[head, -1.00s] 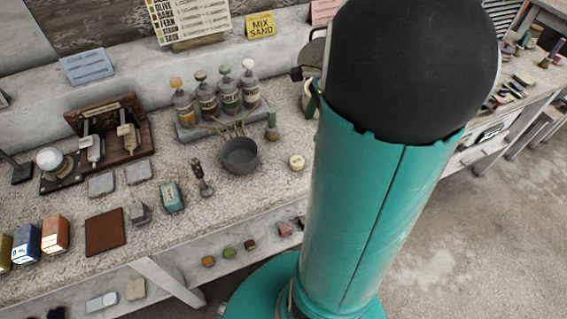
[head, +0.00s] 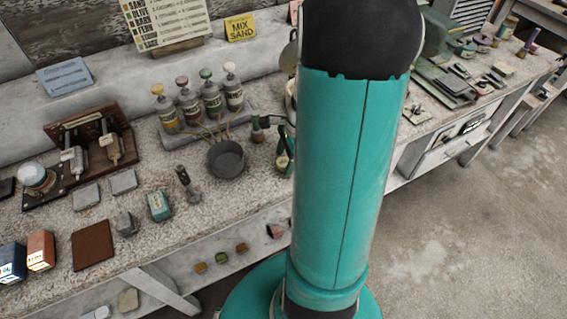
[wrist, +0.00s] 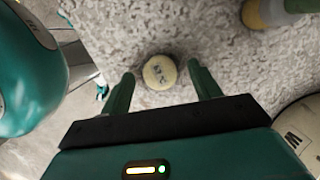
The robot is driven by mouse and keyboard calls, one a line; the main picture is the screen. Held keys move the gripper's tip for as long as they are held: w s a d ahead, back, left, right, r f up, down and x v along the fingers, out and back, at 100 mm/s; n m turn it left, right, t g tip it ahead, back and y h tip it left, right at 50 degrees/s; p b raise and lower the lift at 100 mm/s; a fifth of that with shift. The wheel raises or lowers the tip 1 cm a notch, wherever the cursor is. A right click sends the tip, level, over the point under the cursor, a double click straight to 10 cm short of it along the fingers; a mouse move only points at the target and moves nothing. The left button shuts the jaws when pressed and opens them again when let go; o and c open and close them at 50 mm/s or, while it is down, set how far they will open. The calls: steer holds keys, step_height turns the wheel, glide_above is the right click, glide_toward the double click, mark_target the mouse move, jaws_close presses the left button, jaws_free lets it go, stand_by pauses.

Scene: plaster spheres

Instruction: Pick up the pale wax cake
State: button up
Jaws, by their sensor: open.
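My gripper (wrist: 162,76) is open and empty, with one green finger on each side of the cake as seen from the wrist. I cannot tell how far above the cake the fingertips are. In the head view the green fingers of my gripper (head: 285,158) show beside my arm, and the cake cannot be made out there.
A dark pot (head: 226,160) stands left of my gripper, with a row of capped bottles (head: 211,101) behind. The bench's front edge (wrist: 83,78) is near the cake on the left in the wrist view.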

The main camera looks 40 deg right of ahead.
steer(key=shift+f, duration=0.2)
steer(key=c, duration=1)
steer(key=shift+c, duration=0.2)
steer(key=shift+r, duration=0.15)
steer(key=shift+r, duration=0.6)
steer(key=s+r, duration=0.5)
steer(key=r, duration=0.3)
steer(key=shift+s, duration=0.4)
steer(key=s+r, duration=0.3)
steer(key=s, duration=0.5)
steer(key=shift+d+r, duration=0.2)
steer(key=shift+r, duration=0.1)
steer(key=shift+s, duration=0.25)
